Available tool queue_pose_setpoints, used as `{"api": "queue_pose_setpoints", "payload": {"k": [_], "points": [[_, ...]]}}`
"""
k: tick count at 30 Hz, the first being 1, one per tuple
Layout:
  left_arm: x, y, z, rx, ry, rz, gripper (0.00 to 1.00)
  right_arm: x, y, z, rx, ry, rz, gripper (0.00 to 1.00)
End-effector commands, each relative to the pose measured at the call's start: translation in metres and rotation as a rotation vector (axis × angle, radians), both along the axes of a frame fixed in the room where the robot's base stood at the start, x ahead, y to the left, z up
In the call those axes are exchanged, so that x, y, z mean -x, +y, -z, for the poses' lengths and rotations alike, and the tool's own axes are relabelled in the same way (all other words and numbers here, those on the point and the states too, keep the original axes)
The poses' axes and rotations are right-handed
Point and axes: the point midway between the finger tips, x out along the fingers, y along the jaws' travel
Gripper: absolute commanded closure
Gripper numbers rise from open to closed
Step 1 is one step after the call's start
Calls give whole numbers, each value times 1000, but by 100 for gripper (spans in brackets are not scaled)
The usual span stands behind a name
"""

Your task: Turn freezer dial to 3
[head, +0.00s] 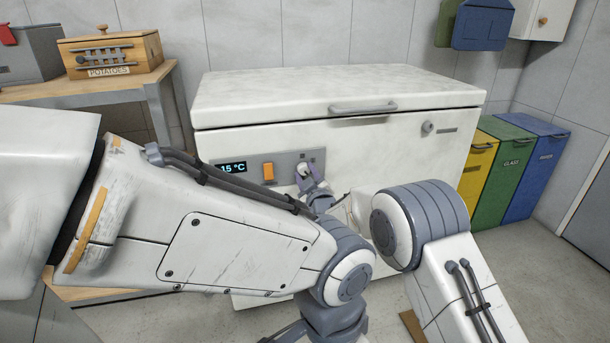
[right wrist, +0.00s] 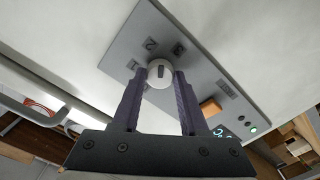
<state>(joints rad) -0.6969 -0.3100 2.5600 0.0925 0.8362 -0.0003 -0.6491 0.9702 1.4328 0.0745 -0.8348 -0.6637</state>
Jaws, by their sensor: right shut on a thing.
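The white round dial (right wrist: 160,74) sits on the grey control panel (right wrist: 205,70) of the white chest freezer (head: 380,150). In the right wrist view, a short dark mark on its face stands upright, roughly between the labels that look like 2 (right wrist: 150,45) and 3 (right wrist: 178,48). My right gripper (head: 305,176) is at the panel; its purple-grey fingers (right wrist: 160,85) are shut on the dial, one on each side. In the head view the fingers partly cover the dial. My left arm crosses the foreground and its fingers do not show.
An orange switch (head: 268,172) and a display (head: 232,167) reading about 15 °C, its left end partly covered, are left of the dial. The freezer lid (head: 330,90) is closed. Yellow, green and blue bins (head: 515,165) stand right. A potato box (head: 110,52) sits on a bench.

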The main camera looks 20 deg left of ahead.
Motion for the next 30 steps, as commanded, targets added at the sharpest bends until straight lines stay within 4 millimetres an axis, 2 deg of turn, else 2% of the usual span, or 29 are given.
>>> {"api": "queue_pose_setpoints", "payload": {"k": [15,30], "points": [[0,0,4,0,0,0,50,1,0,3,-364,252,-1,100],[0,0,6,0,0,0,50,1,0,3,-511,354,-1,100]]}}
